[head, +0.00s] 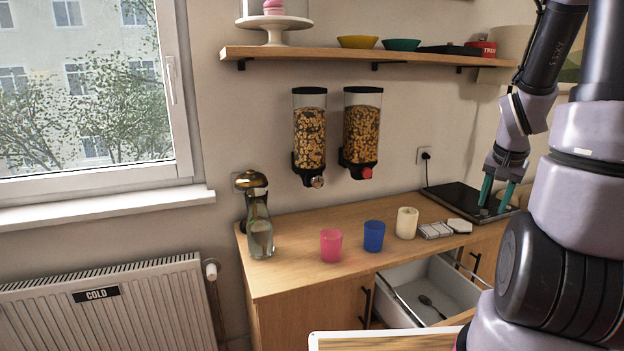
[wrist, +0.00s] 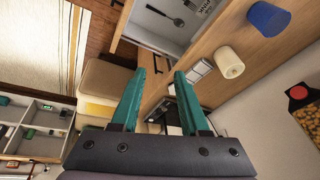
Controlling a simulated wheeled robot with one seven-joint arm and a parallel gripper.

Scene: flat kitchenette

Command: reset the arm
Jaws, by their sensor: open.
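My arm reaches in from the right side of the head view. My gripper (head: 495,192) has teal fingers that point down above the black hob at the right end of the counter. In the wrist view my gripper (wrist: 160,85) shows its two fingers spread apart with nothing between them. I cannot tell from these views how high the fingertips are above the hob (head: 455,196).
A pink cup (head: 331,246), a blue cup (head: 374,236), a cream candle (head: 407,223) and a glass bottle (head: 260,236) stand on the counter. Below, a drawer (head: 400,308) is open with a spoon inside. Cereal dispensers (head: 362,130) and a shelf (head: 340,55) are on the wall.

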